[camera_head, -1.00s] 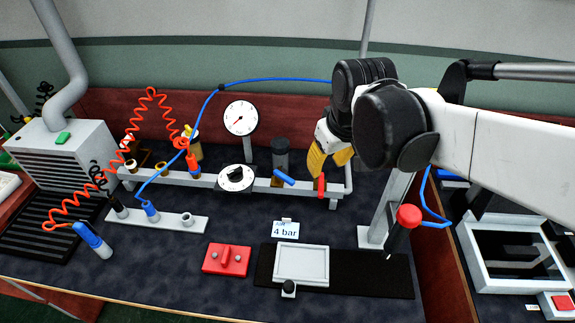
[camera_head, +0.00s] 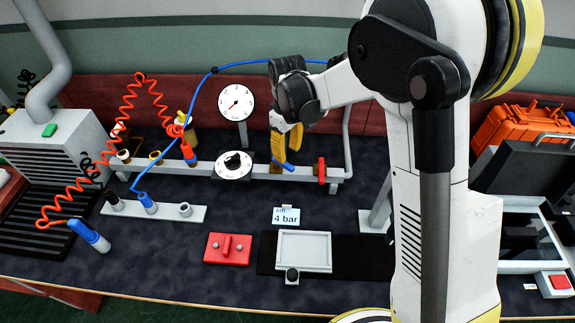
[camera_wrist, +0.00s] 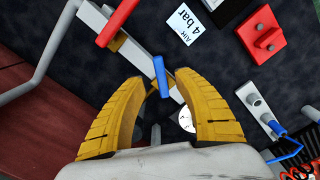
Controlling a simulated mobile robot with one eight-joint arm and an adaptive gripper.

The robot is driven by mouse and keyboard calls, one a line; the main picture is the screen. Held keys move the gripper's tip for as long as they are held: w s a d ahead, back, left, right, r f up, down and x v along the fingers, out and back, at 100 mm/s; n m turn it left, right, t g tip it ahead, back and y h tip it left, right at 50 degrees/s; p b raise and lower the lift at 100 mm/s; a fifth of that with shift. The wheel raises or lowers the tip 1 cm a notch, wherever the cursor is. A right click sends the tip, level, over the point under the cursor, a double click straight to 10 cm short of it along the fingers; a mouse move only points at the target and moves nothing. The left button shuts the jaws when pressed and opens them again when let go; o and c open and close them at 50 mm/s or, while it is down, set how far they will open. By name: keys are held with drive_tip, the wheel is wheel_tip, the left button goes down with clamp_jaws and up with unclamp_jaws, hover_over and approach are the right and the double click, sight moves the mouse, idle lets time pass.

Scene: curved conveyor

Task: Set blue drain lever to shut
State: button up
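The blue drain lever (camera_head: 288,168) is on the grey pipe rail at the back of the bench, partly hidden behind my gripper in the head view. In the wrist view the blue lever (camera_wrist: 160,76) lies in the gap between the fingertips. My gripper (camera_head: 287,156) points down over it with its yellow fingers apart. The wrist view shows my gripper (camera_wrist: 162,86) open, with a finger on each side of the lever. I cannot tell whether either finger touches it.
A red lever (camera_head: 321,170) stands close by on the same pipe rail (camera_head: 262,172); it also shows in the wrist view (camera_wrist: 118,22). A round gauge (camera_head: 236,103) and a black dial (camera_head: 233,165) are to the left. A "4 bar" card (camera_head: 286,216) lies in front.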

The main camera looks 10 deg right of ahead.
sight(288, 165)
wheel_tip(288, 165, down, 6)
drive_tip(key=shift+r+b, duration=0.1)
drive_tip(key=shift+b, duration=0.7)
clamp_jaws()
